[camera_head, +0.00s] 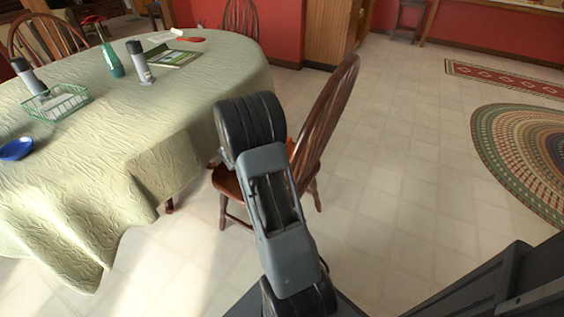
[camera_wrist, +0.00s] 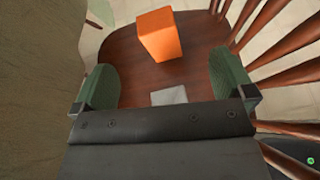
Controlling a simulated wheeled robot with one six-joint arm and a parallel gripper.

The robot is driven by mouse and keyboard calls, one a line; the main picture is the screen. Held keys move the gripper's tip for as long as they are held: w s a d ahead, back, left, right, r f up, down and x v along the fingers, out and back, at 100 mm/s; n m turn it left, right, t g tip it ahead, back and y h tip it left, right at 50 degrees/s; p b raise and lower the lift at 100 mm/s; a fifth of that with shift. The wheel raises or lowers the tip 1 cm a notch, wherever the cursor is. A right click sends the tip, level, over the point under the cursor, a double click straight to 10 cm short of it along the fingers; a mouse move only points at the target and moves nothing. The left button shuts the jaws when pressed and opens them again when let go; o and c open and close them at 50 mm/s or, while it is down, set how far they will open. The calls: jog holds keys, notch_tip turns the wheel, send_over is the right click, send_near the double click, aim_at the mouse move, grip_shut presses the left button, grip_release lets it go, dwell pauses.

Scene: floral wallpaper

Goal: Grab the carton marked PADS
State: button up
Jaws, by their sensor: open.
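An orange box-shaped carton (camera_wrist: 161,36) stands on the brown wooden seat of a chair in the wrist view. No PADS marking can be read on the faces I see. My gripper (camera_wrist: 164,72) is open, with one green-padded finger at each side of the picture. The carton is beyond the fingertips, roughly between their lines, and nothing is held. In the head view only a sliver of orange (camera_head: 290,146) shows beside my arm; my arm hides the rest and the gripper.
The chair's spindled back (camera_head: 328,110) rises right of my arm. A cloth-covered table (camera_head: 200,100) is close on the left, carrying a green bottle (camera_head: 112,60), a wire basket (camera_head: 86,96) and a blue dish (camera_head: 16,149). A small pale flat patch (camera_wrist: 169,95) shows near the gripper.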

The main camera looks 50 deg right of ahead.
jog(key=w+d+f+n+b, duration=0.1)
jog(key=w+d+f+b, duration=0.3)
jog(key=d+f, duration=0.5)
jog(key=d+b, duration=0.1)
jog(key=d, duration=0.3)
jog(key=shift+w+f+n, duration=0.15)
jog(key=shift+w+n, duration=0.05)
jog(key=shift+n, duration=0.1)
jog(key=shift+d, duration=0.1)
jog(key=c, duration=1)
